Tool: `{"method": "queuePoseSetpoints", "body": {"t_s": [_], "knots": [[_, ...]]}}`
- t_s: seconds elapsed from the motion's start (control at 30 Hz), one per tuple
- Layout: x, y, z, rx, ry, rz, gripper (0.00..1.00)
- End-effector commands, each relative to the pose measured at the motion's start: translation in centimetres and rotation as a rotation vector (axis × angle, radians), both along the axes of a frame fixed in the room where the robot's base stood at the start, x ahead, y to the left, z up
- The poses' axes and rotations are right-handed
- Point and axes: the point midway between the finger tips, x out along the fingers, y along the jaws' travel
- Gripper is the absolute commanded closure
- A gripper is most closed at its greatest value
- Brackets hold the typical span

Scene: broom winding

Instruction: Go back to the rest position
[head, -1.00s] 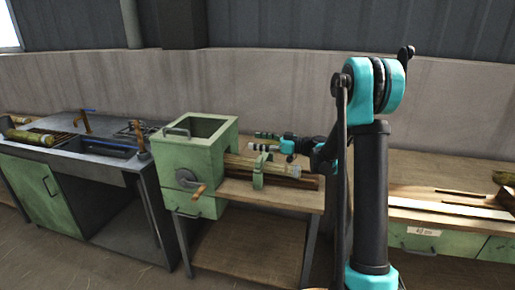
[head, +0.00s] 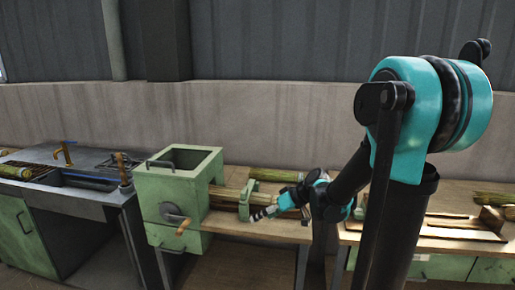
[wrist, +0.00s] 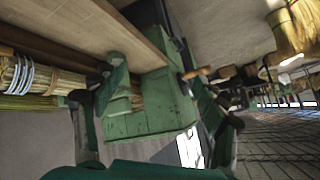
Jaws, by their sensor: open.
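My gripper (head: 264,213) is in front of the green winding machine's bench, near the green clamp stand (head: 248,198). In the wrist view its two dark green fingers are spread apart with nothing between them (wrist: 158,100). The green box-shaped machine (head: 172,188) stands on the bench, with a crank and wooden handle on its front. In the wrist view a straw bundle with pale bands (wrist: 20,76) lies at the left, outside the fingers. My teal and black arm is bent at the right.
A metal sink bench (head: 75,197) stands left. A workbench with planks (head: 460,228) is at the right, partly behind my arm. Another bundle (head: 278,175) lies behind the clamp. A broom head (wrist: 292,30) shows in the wrist view. Open floor lies in front of the benches.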

Motion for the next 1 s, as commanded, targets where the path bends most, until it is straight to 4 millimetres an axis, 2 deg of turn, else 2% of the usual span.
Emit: {"method": "queuePoseSetpoints", "body": {"t_s": [0.03, 0.3, 0.5, 0.7, 1.0], "knots": [[-1.9, -1.3, -0.8, -0.048, 0.036, -0.051, 0.28], [-10.8, -9.5, -5.5, -0.307, 0.186, -0.406, 0.28], [-15.4, -14.6, -7.7, -0.432, 0.212, -0.627, 0.28], [-17.0, -16.6, -8.4, -0.476, 0.210, -0.719, 0.28], [-17.1, -16.7, -8.4, -0.478, 0.210, -0.723, 0.28]]}}
